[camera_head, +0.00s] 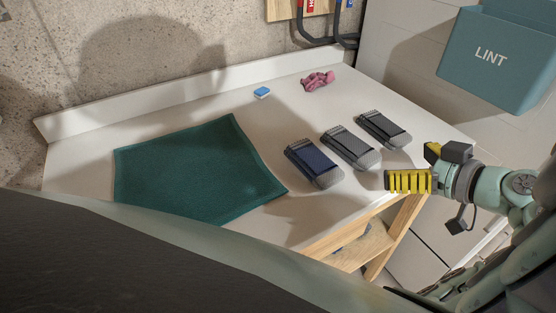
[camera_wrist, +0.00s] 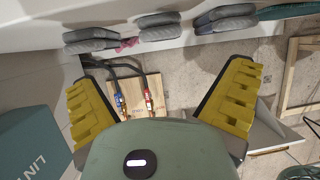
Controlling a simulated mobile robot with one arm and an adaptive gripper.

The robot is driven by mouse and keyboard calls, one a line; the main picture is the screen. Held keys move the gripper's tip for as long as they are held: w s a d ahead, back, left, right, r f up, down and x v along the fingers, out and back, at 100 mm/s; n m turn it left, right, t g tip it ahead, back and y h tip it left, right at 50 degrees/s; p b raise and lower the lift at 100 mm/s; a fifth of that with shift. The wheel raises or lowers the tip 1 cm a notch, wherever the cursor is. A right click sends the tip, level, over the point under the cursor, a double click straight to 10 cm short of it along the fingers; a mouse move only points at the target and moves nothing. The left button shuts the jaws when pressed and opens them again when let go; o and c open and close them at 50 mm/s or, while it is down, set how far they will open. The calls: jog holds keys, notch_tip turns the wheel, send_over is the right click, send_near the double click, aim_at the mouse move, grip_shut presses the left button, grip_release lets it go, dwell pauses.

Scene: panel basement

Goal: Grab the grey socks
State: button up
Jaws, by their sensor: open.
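Three folded sock pairs lie in a slanted row on the white worktop. The middle pair (camera_head: 349,148) has a dark grey band and lighter grey ends; I take it as the grey socks. It also shows at the top of the wrist view (camera_wrist: 160,33). A navy pair (camera_head: 314,164) is to its left and a near-black banded pair (camera_head: 382,130) to its right. My gripper (camera_head: 408,181), with yellow ridged fingers, is by the worktop's front right edge, apart from the socks. The wrist view shows its fingers (camera_wrist: 162,80) spread wide with nothing between them.
A teal cloth (camera_head: 195,170) covers the worktop's left part. A blue-and-white sponge (camera_head: 262,92) and a crumpled pink cloth (camera_head: 318,80) lie behind the socks. A teal LINT bin (camera_head: 500,58) is at the upper right. A wooden shelf frame (camera_head: 350,245) stands below the front edge.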

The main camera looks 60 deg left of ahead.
aim_at(365, 151)
jog(key=x, duration=0.5)
jog(key=shift+a, duration=0.1)
jog(key=x, duration=0.1)
jog(key=p+x, duration=0.1)
jog(key=x, duration=0.2)
jog(key=shift+s+a, duration=0.15)
jog(key=shift+s, duration=0.15)
jog(key=shift+a+f, duration=0.25)
jog(key=shift+a, duration=0.25)
jog(key=shift+w, duration=0.1)
jog(key=c, duration=1.3)
jog(key=shift+o, duration=0.2)
jog(key=shift+r, duration=0.1)
